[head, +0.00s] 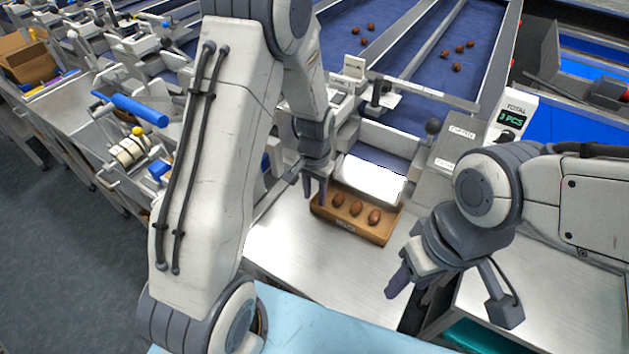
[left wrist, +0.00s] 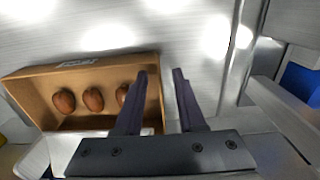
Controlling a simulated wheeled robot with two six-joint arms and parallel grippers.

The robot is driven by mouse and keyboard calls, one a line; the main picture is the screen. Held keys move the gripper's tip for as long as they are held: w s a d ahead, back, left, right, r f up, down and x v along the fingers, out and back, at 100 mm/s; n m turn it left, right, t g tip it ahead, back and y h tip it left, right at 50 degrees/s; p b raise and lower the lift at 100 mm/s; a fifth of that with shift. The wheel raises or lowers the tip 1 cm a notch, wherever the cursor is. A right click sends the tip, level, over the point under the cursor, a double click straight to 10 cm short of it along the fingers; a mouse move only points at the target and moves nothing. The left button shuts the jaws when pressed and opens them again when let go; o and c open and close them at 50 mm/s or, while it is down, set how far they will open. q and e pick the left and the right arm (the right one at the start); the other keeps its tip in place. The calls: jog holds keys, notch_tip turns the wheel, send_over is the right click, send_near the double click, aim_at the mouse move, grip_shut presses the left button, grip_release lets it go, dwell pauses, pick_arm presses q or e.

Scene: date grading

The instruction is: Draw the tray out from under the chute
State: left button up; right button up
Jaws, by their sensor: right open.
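The brown tray (head: 343,226) sits on the metal bench with its back part under the white chute (head: 370,180). Three brown dates (head: 355,208) lie in it in a row. My left gripper (head: 315,192) is at the tray's left end. In the left wrist view its two fingers (left wrist: 159,72) are apart, one over the inside of the tray (left wrist: 30,75) and one outside, with the end wall between them. Whether either finger touches the wall I cannot tell. My right gripper (head: 398,284) is open and empty, right of and nearer than the tray.
A counter display (head: 510,117) reads 3 PCS behind the tray on the right. Blue belts (head: 405,40) with several dates lie beyond the chute. The metal bench (head: 320,265) is clear in front of the tray. A gap separates it from the right bench.

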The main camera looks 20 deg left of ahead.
pick_arm(q)
jog(key=shift+f, duration=0.45)
grip_shut()
dwell(1.2)
